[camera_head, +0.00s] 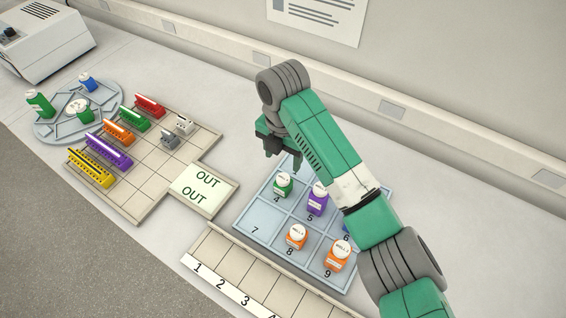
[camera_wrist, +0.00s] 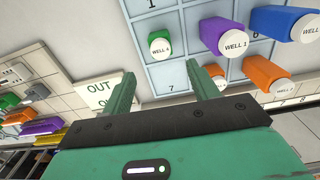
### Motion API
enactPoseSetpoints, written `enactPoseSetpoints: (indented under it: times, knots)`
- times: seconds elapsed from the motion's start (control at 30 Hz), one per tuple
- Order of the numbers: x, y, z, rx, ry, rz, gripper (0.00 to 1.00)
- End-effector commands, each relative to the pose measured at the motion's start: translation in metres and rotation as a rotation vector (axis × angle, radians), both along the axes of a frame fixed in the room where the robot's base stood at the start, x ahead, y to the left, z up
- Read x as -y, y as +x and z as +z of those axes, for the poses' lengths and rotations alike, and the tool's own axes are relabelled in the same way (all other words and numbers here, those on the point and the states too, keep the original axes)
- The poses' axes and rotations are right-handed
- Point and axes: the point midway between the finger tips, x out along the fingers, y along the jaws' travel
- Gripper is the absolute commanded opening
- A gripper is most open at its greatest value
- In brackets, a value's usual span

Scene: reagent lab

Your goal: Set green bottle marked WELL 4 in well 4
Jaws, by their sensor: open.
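The green bottle (camera_head: 283,184) stands upright in the compartment numbered 4 of the pale blue well tray (camera_head: 259,215). Its white cap reads WELL 4 in the wrist view (camera_wrist: 160,45). My gripper (camera_head: 282,156) is above and just behind the bottle in the head view, fingers pointing down, with nothing between them. In the wrist view its two green fingers (camera_wrist: 160,70) are spread apart, and the bottle lies beyond their tips, clear of them.
A purple bottle (camera_head: 317,199) stands in well 5, and orange bottles (camera_head: 297,237) stand in wells 8 and 9. Well 7 is empty. An OUT plate (camera_head: 205,190), a tiled board with colored racks (camera_head: 110,150) and a round tray (camera_head: 55,128) with bottles lie left.

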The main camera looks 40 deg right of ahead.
Motion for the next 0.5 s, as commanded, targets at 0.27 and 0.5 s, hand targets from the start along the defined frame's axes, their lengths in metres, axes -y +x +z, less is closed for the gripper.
enactPoseSetpoints:
  times: [0.27, 0.5]
  knots:
    - [0.0, 0.0, 0.003, 0.0, 0.0, 0.0, 0.59]
    - [-0.024, 0.023, 0.012, 0.085, -0.012, -0.027, 0.59]
